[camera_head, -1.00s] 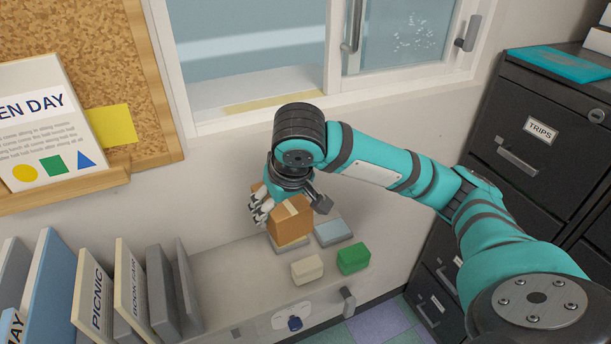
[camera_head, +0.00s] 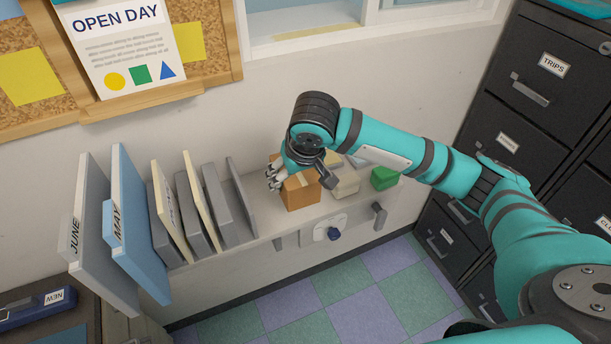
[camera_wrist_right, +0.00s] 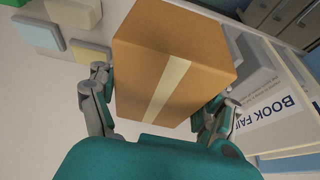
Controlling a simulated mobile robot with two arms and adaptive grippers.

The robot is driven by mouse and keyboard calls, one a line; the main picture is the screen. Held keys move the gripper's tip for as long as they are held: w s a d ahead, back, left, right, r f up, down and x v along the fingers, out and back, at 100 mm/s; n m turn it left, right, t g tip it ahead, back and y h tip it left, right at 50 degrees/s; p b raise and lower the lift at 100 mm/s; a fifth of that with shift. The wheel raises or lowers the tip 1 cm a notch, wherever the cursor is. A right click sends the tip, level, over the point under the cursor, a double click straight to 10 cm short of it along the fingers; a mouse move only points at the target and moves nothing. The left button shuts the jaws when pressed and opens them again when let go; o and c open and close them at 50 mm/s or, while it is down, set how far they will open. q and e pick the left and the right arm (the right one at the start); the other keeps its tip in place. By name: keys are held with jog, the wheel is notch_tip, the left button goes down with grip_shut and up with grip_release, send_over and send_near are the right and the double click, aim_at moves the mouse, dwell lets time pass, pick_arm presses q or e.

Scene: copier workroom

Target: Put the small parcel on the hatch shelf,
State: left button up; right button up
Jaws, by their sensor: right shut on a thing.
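The small parcel (camera_head: 300,193) is a brown cardboard box with a pale tape strip. My right gripper (camera_head: 297,178) is shut on it, with a finger on either side in the right wrist view, where the parcel (camera_wrist_right: 170,65) fills the middle. In the head view the parcel shows in front of the low wall shelf; whether it touches that shelf I cannot tell. The hatch, a white-framed sliding window (camera_head: 285,45), is at the top, partly cut off. Its pale ledge bears a yellow strip (camera_head: 318,31). My left gripper is not in view.
Upright books and folders (camera_head: 140,225) fill the left of the low shelf (camera_head: 255,205). Dark filing cabinets (camera_head: 545,120) stand right. A corkboard (camera_head: 30,85) hangs left.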

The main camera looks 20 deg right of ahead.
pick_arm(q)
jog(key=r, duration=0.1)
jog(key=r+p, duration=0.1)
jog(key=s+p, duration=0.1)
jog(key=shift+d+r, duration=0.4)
pick_arm(e)
jog(key=w+f, duration=0.3)
jog(key=w, duration=0.4)
jog(key=shift+w, duration=0.15)
notch_tip(320, 180, down, 5)
jog(key=shift+f, duration=0.2)
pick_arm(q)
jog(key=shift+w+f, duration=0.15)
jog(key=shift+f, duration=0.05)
pick_arm(e)
jog(key=shift+f, duration=1.4)
jog(key=shift+f, duration=0.2)
